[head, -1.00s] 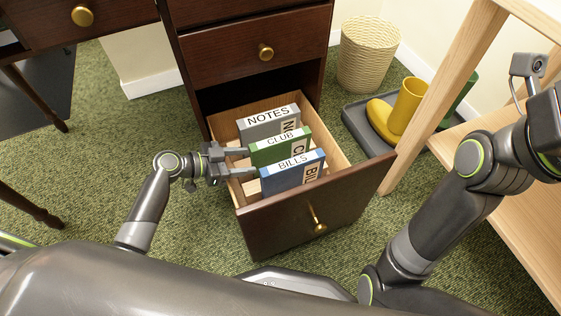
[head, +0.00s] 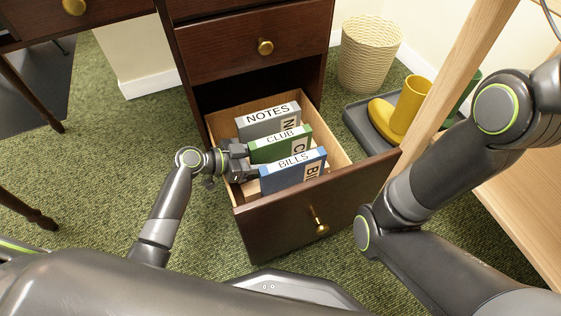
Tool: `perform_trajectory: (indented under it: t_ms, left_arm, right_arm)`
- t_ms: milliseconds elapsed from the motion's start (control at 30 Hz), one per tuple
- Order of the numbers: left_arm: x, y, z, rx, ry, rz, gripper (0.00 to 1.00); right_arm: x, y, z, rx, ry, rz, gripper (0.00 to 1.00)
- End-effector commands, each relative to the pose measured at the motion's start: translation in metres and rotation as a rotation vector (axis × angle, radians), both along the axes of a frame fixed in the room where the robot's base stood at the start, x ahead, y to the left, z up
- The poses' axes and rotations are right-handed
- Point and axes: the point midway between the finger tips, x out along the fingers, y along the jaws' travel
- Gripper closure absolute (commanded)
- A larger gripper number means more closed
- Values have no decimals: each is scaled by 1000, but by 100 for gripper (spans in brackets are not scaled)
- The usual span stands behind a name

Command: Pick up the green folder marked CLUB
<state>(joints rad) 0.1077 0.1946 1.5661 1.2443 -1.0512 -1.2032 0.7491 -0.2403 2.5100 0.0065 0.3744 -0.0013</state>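The green folder marked CLUB (head: 278,147) stands upright in the open bottom drawer (head: 290,227), between the grey NOTES folder (head: 268,121) and the blue BILLS folder (head: 292,172). My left gripper (head: 250,163) is at the left end of the green folder, inside the drawer's left side. Its fingers reach in beside the folder and are partly hidden by the folders, so whether they touch it is unclear. My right arm is at the right of the view, and its gripper is out of the picture.
The drawer front has a brass pull (head: 320,226). A wicker basket (head: 368,55) and a grey boot tray (head: 362,130) with yellow boots (head: 402,108) are behind to the right. A wooden shelf unit (head: 520,200) stands at right. Green carpet is clear at left.

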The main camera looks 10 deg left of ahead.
Motion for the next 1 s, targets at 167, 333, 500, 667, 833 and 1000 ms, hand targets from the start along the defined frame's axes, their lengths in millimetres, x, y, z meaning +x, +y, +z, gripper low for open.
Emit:
perform_trajectory:
  t_ms: [167, 333, 500, 667, 833, 1000]
  left_arm:
    - [2, -3, -2, 2, 1, 0, 49]
    - [2, -3, -2, 1, 2, 0, 53]
    - [2, -3, -2, 1, 2, 0, 75]
    - [2, -3, -2, 1, 2, 0, 96]
    - [2, -3, -1, 1, 1, 0, 100]
    - [2, -3, 0, 1, 1, 0, 100]
  right_arm:
    - [-1, 1, 1, -1, -6, 8, 64]
    - [-1, 1, 1, -1, -5, 7, 64]
    - [-1, 1, 1, -1, -5, 7, 64]
    - [-1, 1, 1, -1, -5, 7, 64]
    - [-2, 1, 1, -1, -6, 7, 64]
    - [-2, 1, 2, -1, -6, 7, 64]
